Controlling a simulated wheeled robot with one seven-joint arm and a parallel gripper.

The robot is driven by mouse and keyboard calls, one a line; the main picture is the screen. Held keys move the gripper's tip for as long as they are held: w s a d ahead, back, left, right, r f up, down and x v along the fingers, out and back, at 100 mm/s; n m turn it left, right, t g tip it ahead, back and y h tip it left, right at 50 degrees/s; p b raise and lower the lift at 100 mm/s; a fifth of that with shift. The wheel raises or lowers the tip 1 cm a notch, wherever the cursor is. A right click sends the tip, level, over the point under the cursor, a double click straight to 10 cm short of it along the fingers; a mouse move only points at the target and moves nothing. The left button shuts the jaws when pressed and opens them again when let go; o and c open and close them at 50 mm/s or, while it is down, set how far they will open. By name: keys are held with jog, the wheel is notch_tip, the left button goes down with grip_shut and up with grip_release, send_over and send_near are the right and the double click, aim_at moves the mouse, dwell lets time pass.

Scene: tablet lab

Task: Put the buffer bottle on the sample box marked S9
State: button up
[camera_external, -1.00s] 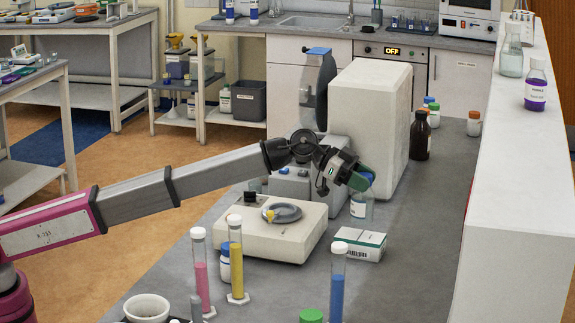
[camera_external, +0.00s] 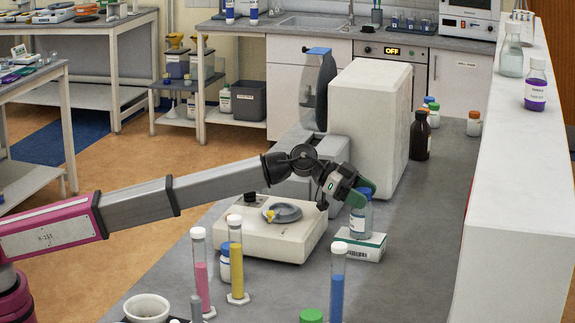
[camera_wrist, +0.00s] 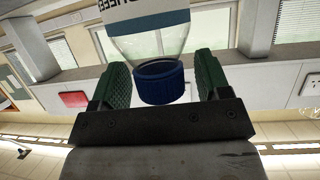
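The buffer bottle (camera_external: 360,219), clear with a blue cap and a white and blue label, looks upright on the small white and green box (camera_external: 354,247). The box's marking is too small to read. My gripper (camera_external: 358,192) is at the bottle's top, reaching in from the left. In the wrist view, my gripper's green fingers (camera_wrist: 161,88) stand on either side of the bottle's blue cap (camera_wrist: 160,82). A gap shows between the cap and the right finger, so the gripper looks open around it. The box is outside the wrist view.
A white balance-like device (camera_external: 275,238) with a grey dish stands left of the box. Cylinders with pink (camera_external: 202,285), yellow (camera_external: 237,270) and blue (camera_external: 337,297) contents stand in front. A brown bottle (camera_external: 420,138) is behind. The bench to the right is clear.

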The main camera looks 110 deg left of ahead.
jog(key=shift+r, duration=0.1)
jog(key=v, duration=1.2)
jog(key=shift+a, duration=0.15)
